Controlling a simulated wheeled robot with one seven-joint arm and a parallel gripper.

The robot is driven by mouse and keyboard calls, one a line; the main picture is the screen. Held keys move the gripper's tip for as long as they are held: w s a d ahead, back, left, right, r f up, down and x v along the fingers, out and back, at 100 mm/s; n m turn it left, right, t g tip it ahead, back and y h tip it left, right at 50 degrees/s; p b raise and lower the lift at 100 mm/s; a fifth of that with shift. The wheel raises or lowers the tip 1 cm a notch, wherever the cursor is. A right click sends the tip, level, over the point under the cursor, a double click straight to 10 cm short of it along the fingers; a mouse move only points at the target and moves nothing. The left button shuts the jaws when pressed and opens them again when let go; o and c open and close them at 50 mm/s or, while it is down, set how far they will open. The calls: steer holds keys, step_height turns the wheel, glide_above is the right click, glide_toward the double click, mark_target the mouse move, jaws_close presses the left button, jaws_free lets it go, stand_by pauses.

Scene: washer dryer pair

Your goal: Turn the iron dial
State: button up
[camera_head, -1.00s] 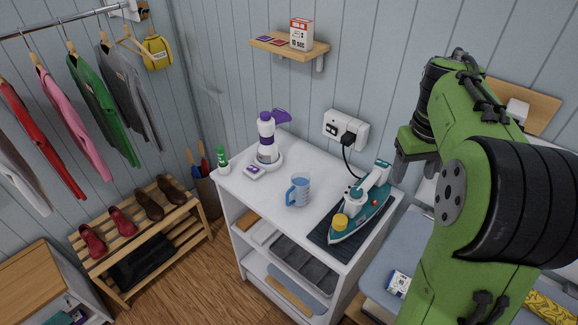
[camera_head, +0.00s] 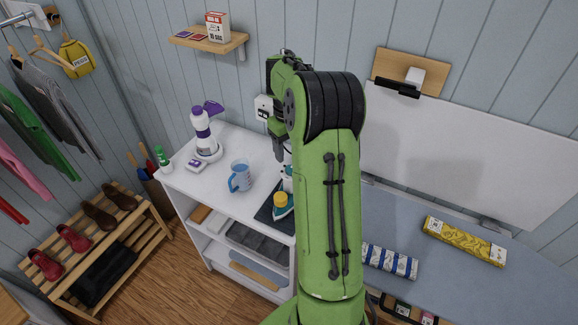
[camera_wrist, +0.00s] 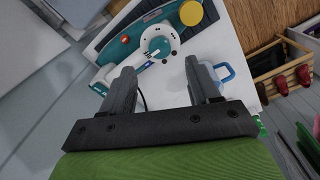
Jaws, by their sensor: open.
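The teal and white iron (camera_wrist: 130,37) lies on its dark mat (camera_wrist: 103,33), with a yellow round cap (camera_wrist: 190,13) at one end. A round pale dial (camera_wrist: 158,45) with small dark marks shows on the iron in the wrist view. My gripper (camera_wrist: 160,68) is open and empty, its fingers pointing toward the dial, with one fingertip on each side in the picture. I cannot tell how far above the dial they are. In the head view my arm hides most of the iron; its yellow cap (camera_head: 281,198) shows beside my arm.
A blue measuring cup (camera_head: 240,177) stands left of the iron on the white cabinet (camera_head: 205,188). A purple and white appliance (camera_head: 203,135) is behind it. A wall outlet (camera_head: 263,107) is behind the iron. An ironing board (camera_head: 415,225) lies to the right.

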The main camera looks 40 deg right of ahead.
mark_target(290, 167)
step_height(290, 167, down, 6)
steer(key=shift+d+f, duration=0.15)
steer(key=shift+f, duration=0.05)
steer(key=c, duration=1)
steer(key=shift+c, duration=0.2)
steer(key=shift+m, duration=0.4)
steer(key=m, duration=0.5)
steer(key=shift+b, duration=0.35)
steer(key=m, duration=0.6)
steer(key=o, duration=1)
